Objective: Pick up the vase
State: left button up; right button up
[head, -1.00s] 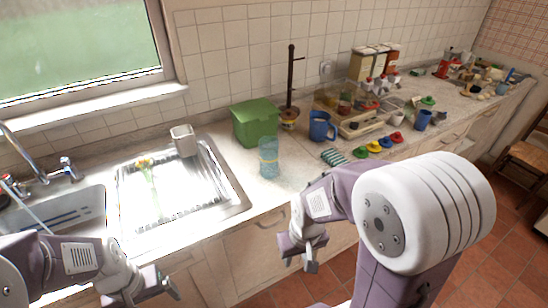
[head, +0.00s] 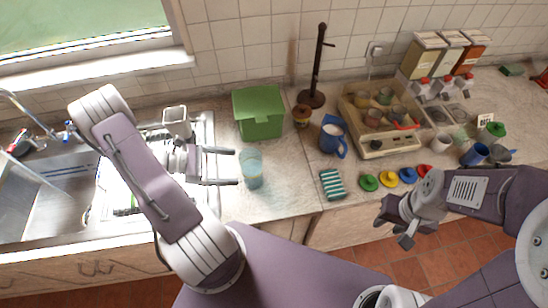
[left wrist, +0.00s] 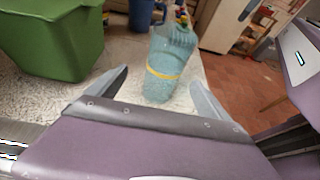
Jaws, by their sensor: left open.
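The vase (head: 251,170) is a pale blue, see-through vessel, upright on the counter in front of the green box. In the left wrist view the vase (left wrist: 171,62) shows a yellow band around its lower part. My left gripper (head: 237,167) is open, fingers level, with its tips just left of the vase in the head view. In the left wrist view the vase is ahead, between the two fingers (left wrist: 160,98); I cannot tell whether they touch it. My right gripper (head: 395,228) is empty, with its fingers apart, in front of the counter at the right.
The sink (head: 60,200) is at the left.

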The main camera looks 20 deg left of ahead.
aim_at(252, 171)
pick_arm(q)
jog(key=shift+s+d+f+p, duration=0.3)
jog(key=shift+s+d+p, duration=0.15)
jog(key=shift+d, duration=0.1)
jog(key=x, duration=0.3)
jog(key=shift+w+r, duration=0.1)
jog(key=shift+w, duration=0.3)
jog(key=p+x, duration=0.2)
jog(key=x, duration=0.1)
jog(key=shift+s+d+f, duration=0.1)
jog(key=shift+f, duration=0.25)
jog(key=shift+d+f, duration=0.15)
jog(key=shift+f, duration=0.05)
jog(key=shift+w+d, duration=0.2)
jog(key=shift+w, duration=0.1)
jog(key=c, duration=0.4)
jog(key=shift+a, duration=0.1)
jog(key=c, duration=1.4)
pick_arm(e)
jog(key=r, duration=0.3)
jog(key=shift+s+a, duration=0.25)
jog(key=shift+s, duration=0.15)
